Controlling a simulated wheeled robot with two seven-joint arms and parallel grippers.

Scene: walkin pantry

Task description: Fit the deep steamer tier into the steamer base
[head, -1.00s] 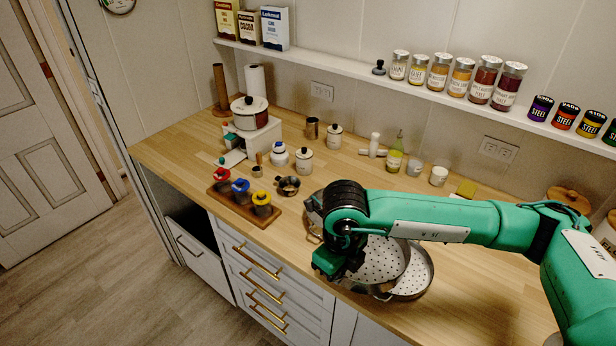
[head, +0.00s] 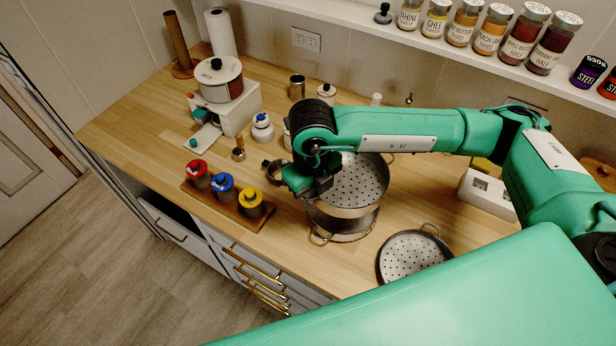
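The deep steamer tier (head: 362,184), a steel pan with a perforated floor, is over the steamer base in the head view. The steamer base (head: 350,226) is a round metal pot with a loop handle at its front left, standing on the counter. The tier covers the base's opening, and I cannot tell whether it is seated or held just above. My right gripper (head: 306,190) is at the tier's left rim and appears shut on it; the fingertips are partly hidden. My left gripper is not in view.
A shallow perforated tier (head: 412,254) lies on the counter (head: 330,272) at the front right. A wooden rack (head: 226,207) with red, blue and yellow topped jars stands left of the base. A small metal cup (head: 272,168) is close by. A white box (head: 487,192) is at right.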

